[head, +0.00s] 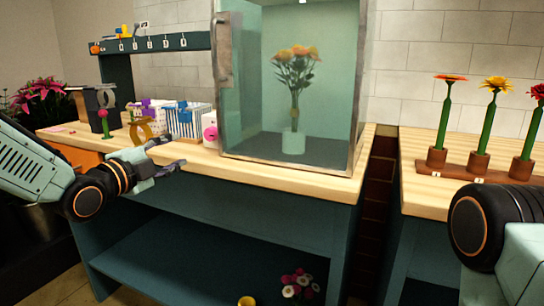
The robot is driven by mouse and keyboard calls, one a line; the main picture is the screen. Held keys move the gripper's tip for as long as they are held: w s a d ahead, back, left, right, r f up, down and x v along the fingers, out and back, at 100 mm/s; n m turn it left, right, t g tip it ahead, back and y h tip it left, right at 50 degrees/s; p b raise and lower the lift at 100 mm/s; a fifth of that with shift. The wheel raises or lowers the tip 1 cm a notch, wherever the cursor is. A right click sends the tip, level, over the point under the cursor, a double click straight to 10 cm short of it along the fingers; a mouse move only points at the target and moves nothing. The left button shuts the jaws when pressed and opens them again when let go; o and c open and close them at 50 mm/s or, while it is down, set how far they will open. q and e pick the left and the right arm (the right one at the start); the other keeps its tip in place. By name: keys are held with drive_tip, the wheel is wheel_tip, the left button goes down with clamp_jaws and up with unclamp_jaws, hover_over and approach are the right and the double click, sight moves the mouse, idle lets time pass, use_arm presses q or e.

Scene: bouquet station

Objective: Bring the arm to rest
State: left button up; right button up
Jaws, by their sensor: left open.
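My left arm comes in from the left, and its gripper (174,156) is open and empty. It hangs at the front edge of the left wooden counter (265,172), near the white rack. A glass-fronted cabinet (226,82) stands on this counter with its door edge and handle on the left. Inside it, a bouquet of orange and yellow flowers (293,68) stands upright in a pale vase (293,143). Part of my right arm shows at the lower right; its gripper is out of the picture.
A white rack (188,122), a pink roll (210,133) and a gold ribbon stand (146,129) sit left of the cabinet. A gap parts the counters. Several flowers stand in a wooden holder (470,172) on the right counter. Flowers (300,284) lie low below the counter.

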use_arm(q)
drive_tip(key=s+d+f+n+g+y+p, duration=0.1)
drive_tip(key=s+f+n+g, duration=0.2)
drive_tip(key=s+f+n, duration=0.45)
drive_tip(key=s+d+f+n+g+y+p, duration=0.1)
drive_tip(key=s+f+n+g+y, duration=0.2)
drive_tip(key=f, duration=0.7)
drive_tip(key=s+f+n+g+p, duration=0.2)
drive_tip(key=s+f+n, duration=0.4)
drive_tip(key=f+n, duration=0.15)
drive_tip(key=s+f+n+g+y+p, duration=0.1)
drive_tip(key=s+f+g, duration=0.3)
drive_tip(key=s, duration=1)
drive_tip(key=s+d+f+g+p, duration=0.1)
drive_tip(key=s+f+g+p, duration=0.2)
drive_tip(key=s+f, duration=0.5)
drive_tip(key=s+g, duration=0.1)
drive_tip(key=s, duration=0.6)
drive_tip(key=shift+s+n+g+y, duration=0.25)
drive_tip(key=shift+n+g+y, duration=0.15)
